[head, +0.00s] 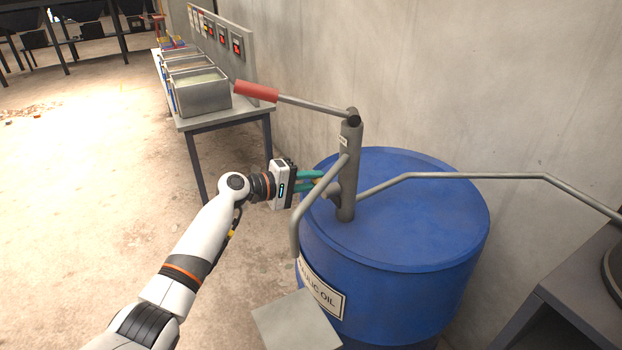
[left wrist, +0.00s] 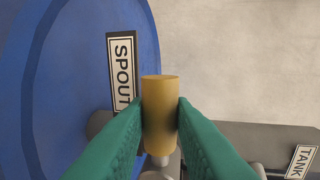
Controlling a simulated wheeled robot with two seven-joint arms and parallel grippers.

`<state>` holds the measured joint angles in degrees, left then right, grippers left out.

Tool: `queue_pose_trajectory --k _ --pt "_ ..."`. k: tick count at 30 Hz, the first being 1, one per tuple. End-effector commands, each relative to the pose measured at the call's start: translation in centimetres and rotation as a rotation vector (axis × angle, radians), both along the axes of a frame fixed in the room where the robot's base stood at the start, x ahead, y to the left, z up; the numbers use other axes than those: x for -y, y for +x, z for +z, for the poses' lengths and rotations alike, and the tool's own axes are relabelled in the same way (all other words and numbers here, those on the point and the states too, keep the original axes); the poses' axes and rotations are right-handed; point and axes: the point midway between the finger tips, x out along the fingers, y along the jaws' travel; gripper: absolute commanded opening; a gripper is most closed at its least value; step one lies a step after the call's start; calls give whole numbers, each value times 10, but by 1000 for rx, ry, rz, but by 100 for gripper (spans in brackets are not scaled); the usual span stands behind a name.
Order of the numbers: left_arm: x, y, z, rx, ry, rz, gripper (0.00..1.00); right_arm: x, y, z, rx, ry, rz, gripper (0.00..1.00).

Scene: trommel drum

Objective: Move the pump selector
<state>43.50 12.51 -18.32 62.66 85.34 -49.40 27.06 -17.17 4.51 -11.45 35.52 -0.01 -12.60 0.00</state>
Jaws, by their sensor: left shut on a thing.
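A grey hand pump (head: 348,170) stands upright on the lid of a blue oil drum (head: 420,210). The pump selector (left wrist: 160,112) is a yellow cylindrical knob on a metal stem in the left wrist view. My left gripper (head: 318,180) reaches the pump from the left. Its green fingers (left wrist: 160,130) are shut on the knob, one on each side. In the wrist view a SPOUT label (left wrist: 122,72) is left of the knob and a TANK label (left wrist: 301,162) is at lower right. In the head view the knob is largely hidden by the fingers and spout pipe. My right gripper is not in view.
The pump lever with a red grip (head: 256,91) extends left above my left gripper. A bent spout pipe (head: 300,220) hangs in front of the pump. Another pipe (head: 460,175) runs right. A bench with metal trays (head: 203,98) stands behind by the wall.

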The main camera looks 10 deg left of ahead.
Motion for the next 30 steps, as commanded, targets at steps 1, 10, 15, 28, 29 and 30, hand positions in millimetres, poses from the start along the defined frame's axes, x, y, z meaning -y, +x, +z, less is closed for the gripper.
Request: queue_pose_trajectory --k 1,10,15,28,29,30 --pt "0 0 -1 -7 -5 1 0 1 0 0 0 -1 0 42" --pt "0 0 -2 -17 -11 1 0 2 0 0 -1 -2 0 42" --pt "0 0 -2 -17 -11 0 25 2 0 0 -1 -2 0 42" --pt "-2 -1 -1 -12 -9 1 43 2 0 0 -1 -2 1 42" --pt "-3 -2 -1 -13 -8 1 43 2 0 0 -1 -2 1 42" --pt "-6 -4 -1 -13 -8 2 43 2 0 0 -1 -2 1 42"
